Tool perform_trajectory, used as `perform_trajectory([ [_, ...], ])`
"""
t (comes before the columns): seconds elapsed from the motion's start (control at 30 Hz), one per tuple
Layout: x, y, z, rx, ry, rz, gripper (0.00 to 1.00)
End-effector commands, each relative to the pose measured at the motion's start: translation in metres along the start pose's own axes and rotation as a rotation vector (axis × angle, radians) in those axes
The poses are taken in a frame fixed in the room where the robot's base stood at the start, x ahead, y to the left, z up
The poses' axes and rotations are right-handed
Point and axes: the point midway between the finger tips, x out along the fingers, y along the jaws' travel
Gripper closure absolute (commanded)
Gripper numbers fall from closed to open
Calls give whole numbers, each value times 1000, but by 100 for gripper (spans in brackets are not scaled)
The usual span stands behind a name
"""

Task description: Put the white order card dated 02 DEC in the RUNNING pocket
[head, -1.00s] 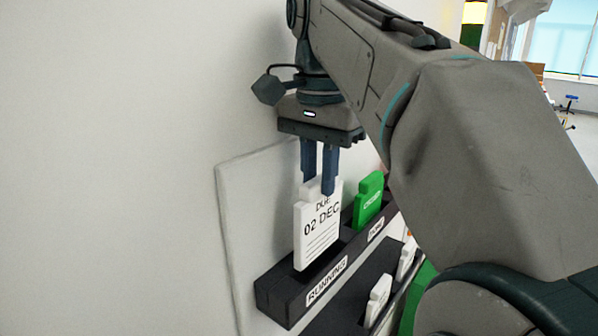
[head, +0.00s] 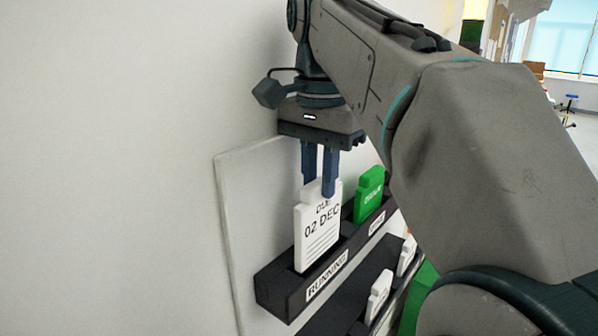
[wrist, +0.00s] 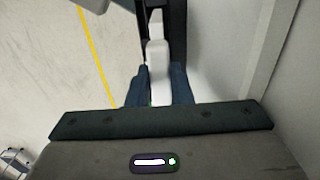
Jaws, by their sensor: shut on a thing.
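The white order card (head: 318,238) reads DUE 02 DEC and stands upright. Its lower edge is at the opening of the RUNNING pocket (head: 327,288) in the head view; I cannot tell how deep it sits. My gripper (head: 319,188) comes down from above and is shut on the card's top tab. In the wrist view, the card (wrist: 158,60) lies between the blue fingers of my gripper (wrist: 160,88). The fingers hide part of the tab.
A green card (head: 369,194) stands in the pocket to the right of RUNNING on the same dark rack. A lower dark rack holds white cards (head: 378,297). A pale board (head: 240,210) and the wall lie behind and left.

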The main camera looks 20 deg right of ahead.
Motion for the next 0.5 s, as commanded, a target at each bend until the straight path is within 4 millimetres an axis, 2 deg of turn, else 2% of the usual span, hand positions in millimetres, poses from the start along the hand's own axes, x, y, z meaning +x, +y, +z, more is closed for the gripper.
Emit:
perform_trajectory([
  [0.03,4,0,0,0,0,0,99],
  [0.07,2,0,0,0,1,-1,72],
  [0.1,1,0,0,0,0,0,61],
  [0.13,1,0,0,0,0,0,55],
  [0.5,1,0,0,0,0,0,55],
])
